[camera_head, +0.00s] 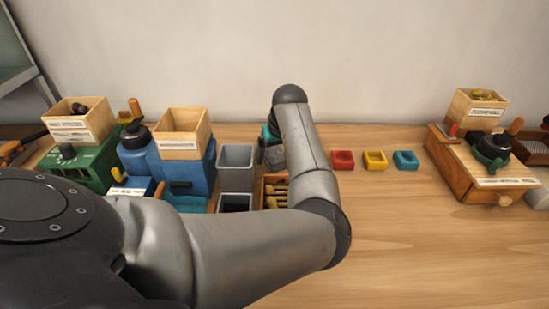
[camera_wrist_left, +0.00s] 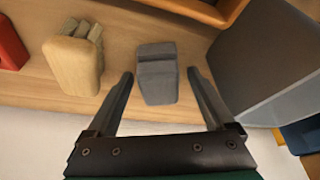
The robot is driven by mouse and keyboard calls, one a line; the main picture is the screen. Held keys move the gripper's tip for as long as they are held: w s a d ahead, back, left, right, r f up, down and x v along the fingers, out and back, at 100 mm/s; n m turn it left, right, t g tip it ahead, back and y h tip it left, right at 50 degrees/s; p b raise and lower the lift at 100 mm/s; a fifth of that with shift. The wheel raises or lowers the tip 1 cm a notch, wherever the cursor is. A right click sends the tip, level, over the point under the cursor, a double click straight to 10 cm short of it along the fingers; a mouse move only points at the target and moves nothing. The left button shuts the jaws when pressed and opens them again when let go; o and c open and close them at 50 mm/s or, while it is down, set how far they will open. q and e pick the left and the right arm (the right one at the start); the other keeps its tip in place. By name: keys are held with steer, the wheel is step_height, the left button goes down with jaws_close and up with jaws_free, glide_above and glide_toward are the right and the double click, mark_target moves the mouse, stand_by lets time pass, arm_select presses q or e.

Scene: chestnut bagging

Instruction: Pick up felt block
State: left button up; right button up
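The felt block is a small grey block (camera_wrist_left: 157,73) with a step across its top, lying on the wooden table in the left wrist view. My left gripper (camera_wrist_left: 160,76) is open, with one finger on each side of the block and a visible gap to each. Whether the fingers are low enough to flank it fully I cannot tell. In the head view, grey of the block (camera_head: 275,156) shows beside my left forearm, which hides most of the gripper. My right gripper is in neither view.
A grey bin (camera_wrist_left: 262,62) stands close to the right finger; a tan wooden brush-like piece (camera_wrist_left: 74,66) lies to the left. A wooden tray (camera_head: 268,180) with brushes is near the arm. The front right table is clear.

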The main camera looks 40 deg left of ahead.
mark_target(275, 150)
arm_select(q)
jaws_close()
stand_by(0.5)
step_height(275, 150, up, 20)
steer(key=p, duration=0.4)
steer(key=c, duration=0.5)
jaws_free()
jaws_close()
